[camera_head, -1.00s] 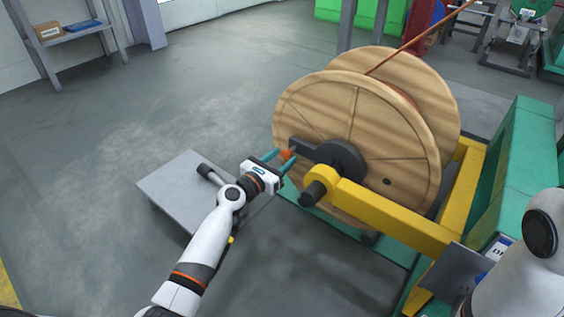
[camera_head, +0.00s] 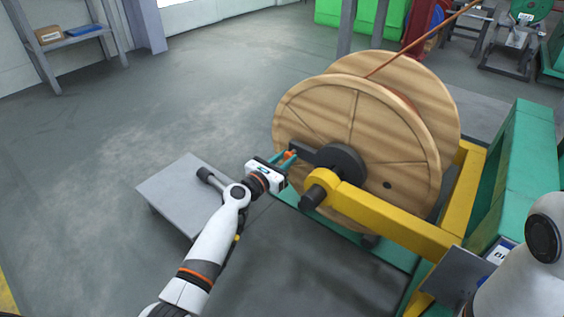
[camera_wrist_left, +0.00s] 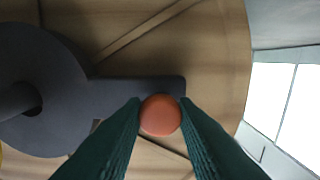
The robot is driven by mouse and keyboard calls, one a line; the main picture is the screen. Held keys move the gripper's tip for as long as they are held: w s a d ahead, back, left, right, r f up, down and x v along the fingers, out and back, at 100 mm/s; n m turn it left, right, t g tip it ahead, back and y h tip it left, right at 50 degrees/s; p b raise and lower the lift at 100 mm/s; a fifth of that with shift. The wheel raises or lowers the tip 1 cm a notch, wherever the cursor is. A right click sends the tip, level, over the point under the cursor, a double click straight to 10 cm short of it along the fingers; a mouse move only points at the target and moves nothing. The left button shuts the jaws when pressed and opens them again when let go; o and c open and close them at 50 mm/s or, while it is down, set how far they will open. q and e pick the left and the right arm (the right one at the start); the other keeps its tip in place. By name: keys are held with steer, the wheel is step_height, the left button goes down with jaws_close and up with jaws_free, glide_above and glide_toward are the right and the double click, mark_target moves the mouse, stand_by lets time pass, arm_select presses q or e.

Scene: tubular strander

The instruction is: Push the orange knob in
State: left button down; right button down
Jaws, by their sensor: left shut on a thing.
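The orange knob (camera_head: 290,154) sits at the end of a dark crank arm (camera_head: 304,151) on the hub (camera_head: 341,163) of a wooden reel (camera_head: 345,100). My left gripper (camera_head: 285,160) is at the knob, with its fingers on either side of it. In the left wrist view the knob (camera_wrist_left: 160,115) is round and lies between the two dark green fingertips, in front of the tip of the dark arm (camera_wrist_left: 135,97). The left gripper is shut on the knob. My right gripper is not in view; only part of a white arm shows at the lower right.
A yellow beam (camera_head: 390,220) with a dark-ended round boss stands just right of my left gripper. A grey low platform (camera_head: 180,190) is under my left arm. Green machine housing (camera_head: 520,170) is at the right. The floor (camera_head: 190,95) to the left is open.

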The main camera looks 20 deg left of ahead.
arm_select(q)
steer(key=shift+w+d, duration=0.2)
steer(key=shift+w, duration=0.4)
steer(key=shift+r, duration=0.1)
steer(key=c, duration=1.1)
jaws_free()
steer(key=shift+w, duration=0.1)
